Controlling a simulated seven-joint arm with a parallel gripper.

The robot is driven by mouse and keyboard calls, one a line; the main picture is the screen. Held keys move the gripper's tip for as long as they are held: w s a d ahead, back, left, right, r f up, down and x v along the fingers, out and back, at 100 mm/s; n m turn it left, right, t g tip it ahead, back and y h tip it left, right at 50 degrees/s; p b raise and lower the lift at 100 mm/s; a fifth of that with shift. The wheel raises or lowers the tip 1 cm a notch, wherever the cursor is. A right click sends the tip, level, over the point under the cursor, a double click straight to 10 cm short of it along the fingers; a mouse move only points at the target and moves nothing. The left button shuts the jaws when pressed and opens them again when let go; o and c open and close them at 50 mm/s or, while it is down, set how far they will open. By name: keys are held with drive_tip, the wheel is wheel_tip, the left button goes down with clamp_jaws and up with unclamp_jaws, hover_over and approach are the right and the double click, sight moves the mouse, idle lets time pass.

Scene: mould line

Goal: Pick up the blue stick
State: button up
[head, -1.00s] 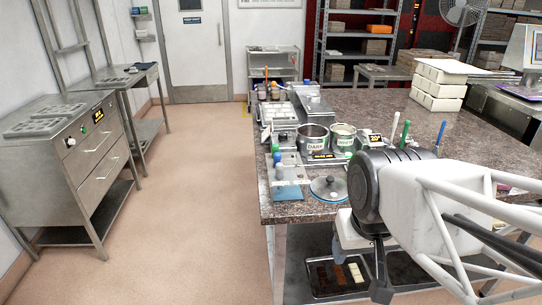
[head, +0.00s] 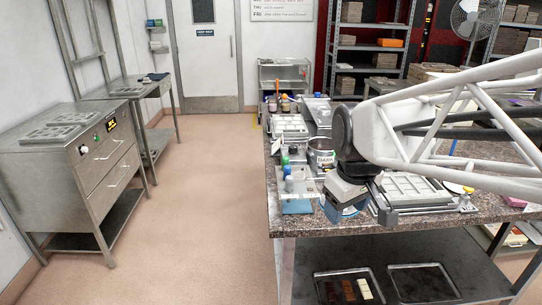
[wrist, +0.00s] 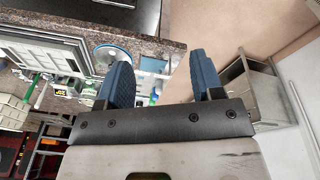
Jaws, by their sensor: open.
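A thin, upright blue shape (head: 453,147), which looks like the blue stick, shows between the struts of my arm at the right of the head view. Its lower part is hidden. I cannot make out the blue stick in the wrist view. My gripper (head: 345,210) hangs over the near left edge of the worktop, far to the left of that shape. In the wrist view my gripper (wrist: 163,80) has its two blue fingers apart with nothing between them.
Trays stand on the shelf below. The floor (head: 205,200) left of the bench is clear.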

drive_tip(key=w+a+n+g, duration=0.1)
drive_tip(key=w+a+n, duration=0.2)
drive_tip(key=w+n, duration=1.1)
drive_tip(key=n+g, duration=0.1)
drive_tip(key=n, duration=0.2)
hover_over(287, 173)
drive_tip(key=w, duration=0.1)
wheel_tip(287, 173, down, 9)
drive_tip(key=shift+d+f, duration=0.1)
drive_tip(key=shift+d, duration=0.05)
drive_tip(key=shift+w, duration=0.15)
drive_tip(key=shift+f, duration=0.1)
drive_tip(key=shift+f, duration=1.25)
drive_tip(key=shift+f, duration=2.6)
